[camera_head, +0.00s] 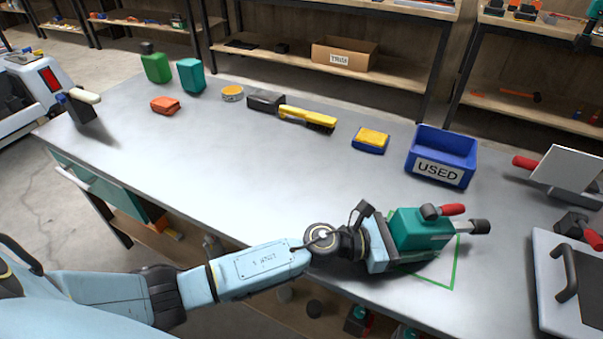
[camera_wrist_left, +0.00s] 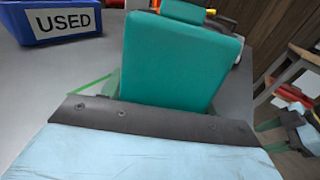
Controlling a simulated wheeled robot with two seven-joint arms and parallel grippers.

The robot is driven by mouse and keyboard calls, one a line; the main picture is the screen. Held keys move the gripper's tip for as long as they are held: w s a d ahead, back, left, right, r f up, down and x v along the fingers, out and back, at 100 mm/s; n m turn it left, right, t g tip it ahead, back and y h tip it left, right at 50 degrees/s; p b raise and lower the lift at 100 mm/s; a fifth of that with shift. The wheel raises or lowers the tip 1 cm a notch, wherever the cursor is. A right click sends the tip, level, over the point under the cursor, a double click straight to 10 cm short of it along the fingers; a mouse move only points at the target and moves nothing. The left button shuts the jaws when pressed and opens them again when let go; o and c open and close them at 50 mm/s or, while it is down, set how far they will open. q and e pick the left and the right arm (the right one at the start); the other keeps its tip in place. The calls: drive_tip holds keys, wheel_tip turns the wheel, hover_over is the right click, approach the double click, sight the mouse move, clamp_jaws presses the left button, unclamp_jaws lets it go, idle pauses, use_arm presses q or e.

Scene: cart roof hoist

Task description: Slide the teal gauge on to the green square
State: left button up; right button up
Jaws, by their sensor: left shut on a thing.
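The teal gauge (camera_head: 418,230) is a boxy teal body with a red-handled lever and a dark knob on its right side. It stands over the upper left part of the green square (camera_head: 454,269), an outline on the grey table. The square's right and lower edges show; the rest is hidden by the gauge and my gripper. My left gripper (camera_head: 386,242) is shut on the gauge from its left side. In the left wrist view the gauge (camera_wrist_left: 180,62) fills the middle, with a bit of green line at its left. My right gripper is not in view.
A blue USED bin (camera_head: 441,155) stands behind the gauge. A yellow-blue sponge (camera_head: 370,140), a yellow brush (camera_head: 307,118) and other items line the back. Metal fixtures with red handles (camera_head: 573,170) and a grey panel (camera_head: 570,285) stand at the right. The table's middle is clear.

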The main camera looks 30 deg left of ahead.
use_arm(q)
drive_tip(key=shift+s+d+f, duration=0.1)
drive_tip(key=shift+f, duration=0.3)
drive_tip(key=shift+w+b+x, duration=0.2)
drive_tip(key=shift+b+x, duration=0.2)
drive_tip(key=shift+x, duration=0.75)
drive_tip(key=shift+r, duration=0.1)
drive_tip(key=shift+a, duration=0.2)
drive_tip(key=o, duration=1.8)
drive_tip(key=shift+w+d+r, duration=0.1)
drive_tip(key=shift+w+r, duration=0.05)
